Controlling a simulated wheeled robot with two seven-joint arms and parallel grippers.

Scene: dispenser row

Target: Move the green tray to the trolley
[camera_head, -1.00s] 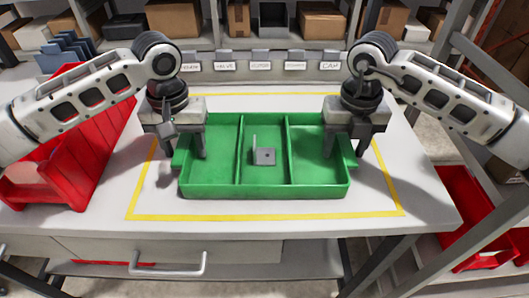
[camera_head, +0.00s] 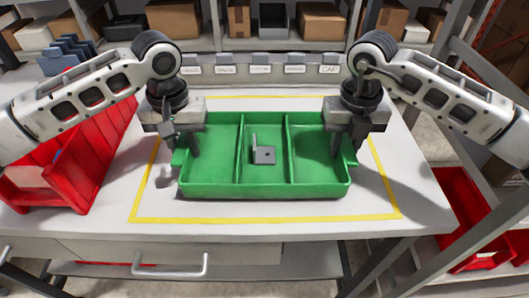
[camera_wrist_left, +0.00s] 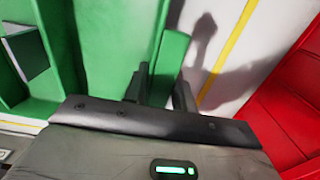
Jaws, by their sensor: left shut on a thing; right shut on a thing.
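The green tray (camera_head: 265,190) has three compartments and sits level over the yellow outline on the table; it also shows in the wrist view (camera_wrist_left: 115,45). A small grey L-shaped bracket (camera_head: 264,156) lies in its middle compartment. My left gripper (camera_head: 183,152) is shut on the tray's left end handle, seen between the fingers in the wrist view (camera_wrist_left: 160,85). My right gripper (camera_head: 345,145) is shut on the right end, where its fingers partly hide the handle. Whether the tray touches the table is hard to tell. No trolley is visible.
Red bins stand left of the tray (camera_head: 75,150) and lower at the right (camera_head: 465,220). A row of labelled dispensers (camera_head: 260,70) and shelves with cardboard boxes (camera_head: 322,20) run behind the table (camera_head: 300,226). A metal rack post is at the right (camera_head: 450,45).

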